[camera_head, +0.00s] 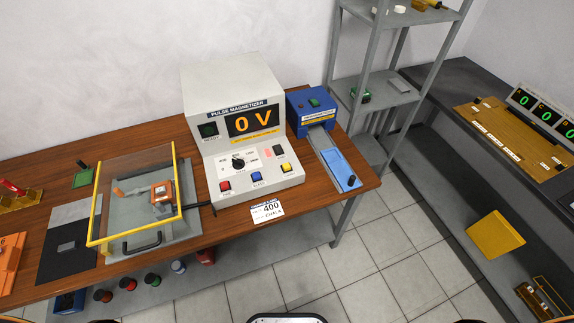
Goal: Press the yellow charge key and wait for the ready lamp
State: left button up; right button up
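The pulse magnetizer (235,95) is a cream console on the wooden bench. Its display (252,121) reads "0 V" in orange. The yellow key (286,168) is at the right end of the front row, with a blue key (256,176) and a red key (225,186) to its left. The ready lamp (208,130), left of the display, looks dark green and unlit. A black dial (238,163) sits on the panel above the keys. Neither gripper can be made out; only small dark and orange edges show at the bottom of the picture.
A yellow-framed clear guard (138,190) covers a fixture left of the console. A blue unit (311,108) with a blue slide (337,165) stands to the right. A white card (267,211) reading "400" is at the front edge. A grey shelf rack (385,90) stands behind right.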

aim_at(286, 166)
jog(key=i+l+u, duration=0.15)
jog(key=l+u, duration=0.25)
jog(key=l, duration=0.6)
jog(key=l+u, duration=0.35)
jog(key=l, duration=0.65)
